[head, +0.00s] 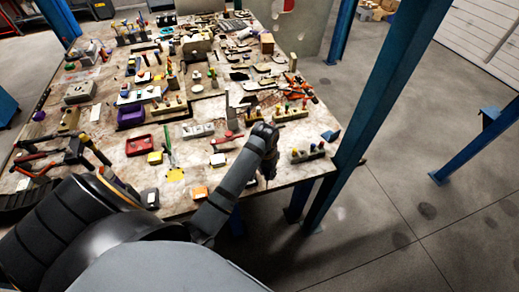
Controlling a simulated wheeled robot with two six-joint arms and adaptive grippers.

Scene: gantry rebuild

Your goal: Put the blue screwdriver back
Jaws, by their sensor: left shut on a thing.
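My left arm reaches from the lower left to the right front part of the workbench. My left gripper (269,160) is at its end, pointing down, seen from behind. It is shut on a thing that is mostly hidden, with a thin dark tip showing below. I take this for the blue screwdriver, but its colour cannot be made out. A small wooden rack (307,155) with several coloured handles stands just right of the gripper, apart from it. A longer rack (292,115) with upright handles stands behind the gripper. My right gripper is not in view.
The cluttered workbench (130,155) holds a red tray (139,145), a purple bin (131,116) and many tools. Its right front edge lies close to my gripper. A blue gantry post (378,95) stands beyond the right edge, with open floor to the right.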

